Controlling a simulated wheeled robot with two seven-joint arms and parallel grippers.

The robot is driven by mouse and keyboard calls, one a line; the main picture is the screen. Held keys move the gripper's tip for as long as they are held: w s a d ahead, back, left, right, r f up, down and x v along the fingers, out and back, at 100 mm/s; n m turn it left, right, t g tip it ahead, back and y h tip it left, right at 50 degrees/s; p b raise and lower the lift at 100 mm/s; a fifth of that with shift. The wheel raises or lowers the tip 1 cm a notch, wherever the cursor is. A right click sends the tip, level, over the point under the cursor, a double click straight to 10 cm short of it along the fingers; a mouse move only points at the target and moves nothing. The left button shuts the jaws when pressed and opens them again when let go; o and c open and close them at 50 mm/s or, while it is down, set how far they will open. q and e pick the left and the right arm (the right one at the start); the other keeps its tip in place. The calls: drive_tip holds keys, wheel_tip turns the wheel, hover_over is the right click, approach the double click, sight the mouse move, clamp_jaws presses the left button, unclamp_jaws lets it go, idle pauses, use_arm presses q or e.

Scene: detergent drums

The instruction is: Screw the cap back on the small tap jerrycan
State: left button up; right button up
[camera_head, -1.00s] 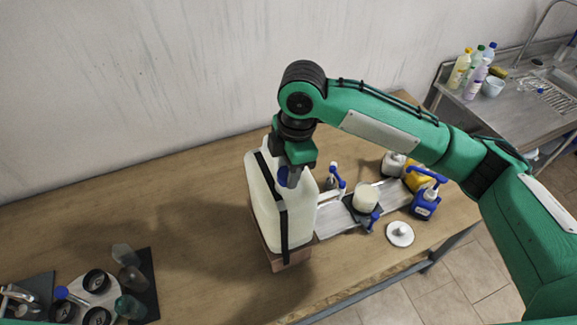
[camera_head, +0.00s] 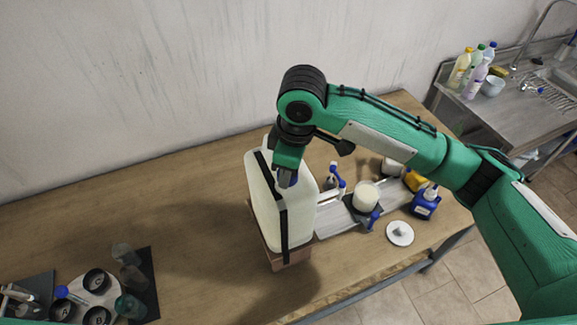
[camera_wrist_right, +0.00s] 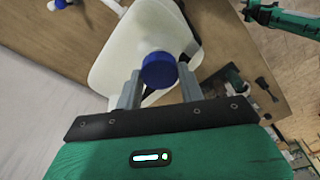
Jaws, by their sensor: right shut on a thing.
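The white jerrycan (camera_head: 264,205) with a black strap stands upright on a wooden block (camera_head: 290,262) on the table in the head view. It also shows in the right wrist view (camera_wrist_right: 130,45). My right gripper (camera_head: 288,180) is over its top. In the right wrist view the blue cap (camera_wrist_right: 159,70) sits between the two fingertips of my right gripper (camera_wrist_right: 160,85), which is shut on it. The cap is at the jerrycan's top, but I cannot tell whether it is seated on the neck. My left gripper is not in view.
Right of the jerrycan, a grey tray (camera_head: 333,221) holds a white tub (camera_head: 366,195). A blue bottle (camera_head: 425,203) and a white disc (camera_head: 400,233) stand nearby. Cups and a round holder (camera_head: 92,284) are at the front left.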

drive_tip(key=m, duration=0.3)
drive_tip(key=shift+f, duration=0.15)
drive_tip(key=shift+s, duration=0.1)
drive_tip(key=m, duration=0.3)
drive_tip(key=shift+t, duration=0.3)
drive_tip(key=o, duration=0.6)
drive_tip(key=shift+m, duration=0.7)
drive_tip(key=o, duration=0.9)
drive_tip(key=shift+r, duration=0.2)
drive_tip(key=shift+r, duration=3.9)
